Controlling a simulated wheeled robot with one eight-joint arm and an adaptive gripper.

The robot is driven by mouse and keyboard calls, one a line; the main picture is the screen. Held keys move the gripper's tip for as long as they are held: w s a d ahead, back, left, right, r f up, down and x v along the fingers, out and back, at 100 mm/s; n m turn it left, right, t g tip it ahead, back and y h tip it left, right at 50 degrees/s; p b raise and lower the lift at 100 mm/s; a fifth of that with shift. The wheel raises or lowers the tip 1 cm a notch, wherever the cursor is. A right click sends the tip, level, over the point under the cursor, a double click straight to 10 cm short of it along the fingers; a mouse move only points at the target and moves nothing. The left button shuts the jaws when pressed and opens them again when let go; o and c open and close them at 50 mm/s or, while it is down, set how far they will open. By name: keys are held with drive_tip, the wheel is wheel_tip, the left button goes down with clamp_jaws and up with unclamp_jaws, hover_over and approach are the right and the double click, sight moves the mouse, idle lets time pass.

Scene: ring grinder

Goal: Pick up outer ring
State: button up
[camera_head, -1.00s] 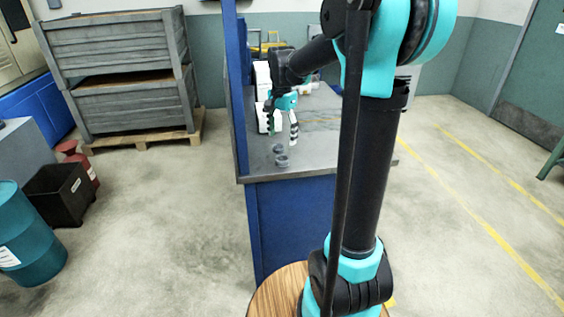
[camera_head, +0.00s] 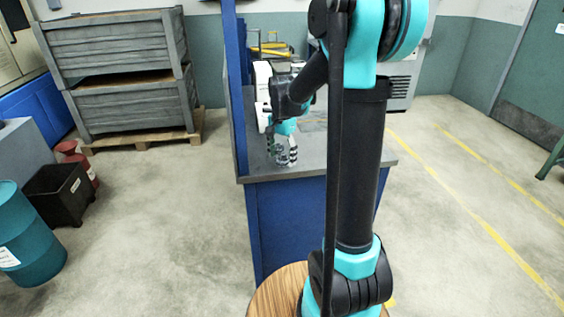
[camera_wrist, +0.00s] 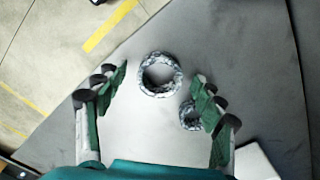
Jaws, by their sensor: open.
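The outer ring, the larger grey mottled ring (camera_wrist: 160,92), lies on the grey table top (camera_wrist: 235,50) in the wrist view. A smaller ring (camera_wrist: 190,125) lies just below and right of it, partly behind my right finger. My gripper (camera_wrist: 160,77) is open, its green-padded fingers on either side of the larger ring with nothing held. In the head view my gripper (camera_head: 281,156) is low over the table near its front edge, and the rings between the fingers are hard to tell apart.
A blue upright panel (camera_head: 236,90) borders the table's left side. A white box-like object (camera_head: 262,90) stands behind my gripper. The table's edge and the floor with yellow lines (camera_wrist: 110,25) are close to the larger ring.

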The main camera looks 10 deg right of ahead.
drive_tip(key=c, duration=1.3)
drive_tip(key=shift+r, duration=0.1)
